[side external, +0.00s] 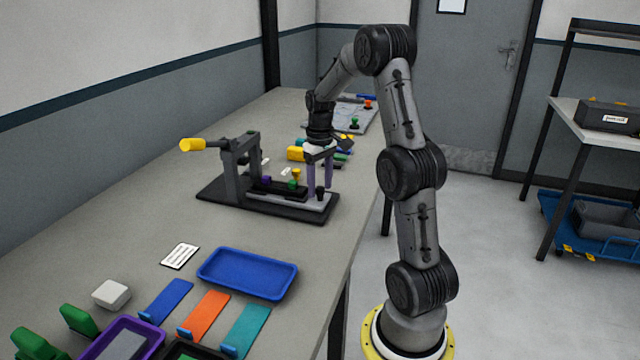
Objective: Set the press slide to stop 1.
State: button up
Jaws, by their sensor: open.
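The press (238,172) stands on a dark base plate (222,196) in the middle of the bench, with a yellow-ended lever (192,145) out to the left. Its slide (300,200) is a light grey strip along the front right of the base, with a small black knob (320,193) at its right end. A purple block and a green and yellow piece (295,179) sit on the black bed. My gripper (319,190) points down, open, with its fingers at the right end of the slide by the knob. Whether the fingers straddle or touch the knob is unclear. The stop marks are too small to read.
A blue tray (247,273), blue, orange and teal strips (204,314), a white block (111,294) and green holders (80,320) lie at the near end. Coloured blocks (296,153) and a board (355,112) lie behind the press. The left bench side is clear.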

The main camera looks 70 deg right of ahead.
grip_shut()
dwell(1.4)
